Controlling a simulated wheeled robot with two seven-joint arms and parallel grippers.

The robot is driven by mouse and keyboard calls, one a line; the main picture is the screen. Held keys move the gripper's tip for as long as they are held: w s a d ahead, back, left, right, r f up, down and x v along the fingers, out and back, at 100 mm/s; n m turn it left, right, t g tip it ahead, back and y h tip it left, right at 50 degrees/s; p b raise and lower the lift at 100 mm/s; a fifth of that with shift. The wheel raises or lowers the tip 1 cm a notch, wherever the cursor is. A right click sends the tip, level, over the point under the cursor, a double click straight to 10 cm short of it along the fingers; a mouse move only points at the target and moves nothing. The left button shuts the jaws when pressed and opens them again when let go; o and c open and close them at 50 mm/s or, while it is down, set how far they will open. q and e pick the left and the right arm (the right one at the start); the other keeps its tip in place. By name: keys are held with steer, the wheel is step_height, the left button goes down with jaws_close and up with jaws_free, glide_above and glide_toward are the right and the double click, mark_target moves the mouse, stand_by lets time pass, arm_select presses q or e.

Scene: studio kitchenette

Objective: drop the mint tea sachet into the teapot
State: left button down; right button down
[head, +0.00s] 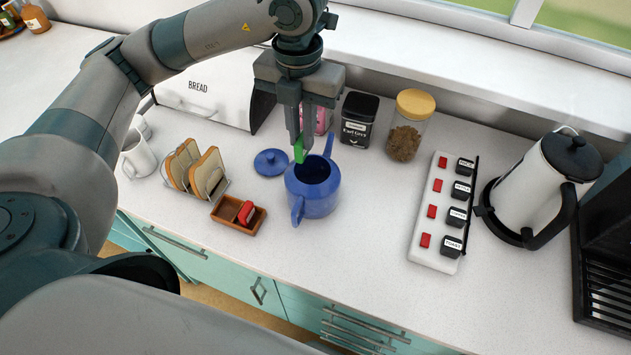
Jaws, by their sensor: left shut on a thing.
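My left gripper (298,146) points down and is shut on a small green sachet, the mint tea sachet (298,153). The sachet hangs at the fingertips, close to the left rim of the blue teapot (318,199) in the picture. I cannot tell whether it is over the opening or a little behind it. The teapot is open and stands on the white counter. Its blue lid (271,162) lies on the counter to its left. My right gripper is not in view.
A wooden tray (227,212) with red sachets and a toast rack (196,172) stand left of the teapot. An Earl Grey tin (357,122) and a jar (408,128) stand behind. A white switch panel (422,220) and a kettle (535,190) are right. Counter front is clear.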

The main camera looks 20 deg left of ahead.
arm_select(q)
steer(key=c, duration=1.7)
jaws_free()
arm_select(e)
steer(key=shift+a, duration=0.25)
arm_select(q)
steer(key=shift+r, duration=0.15)
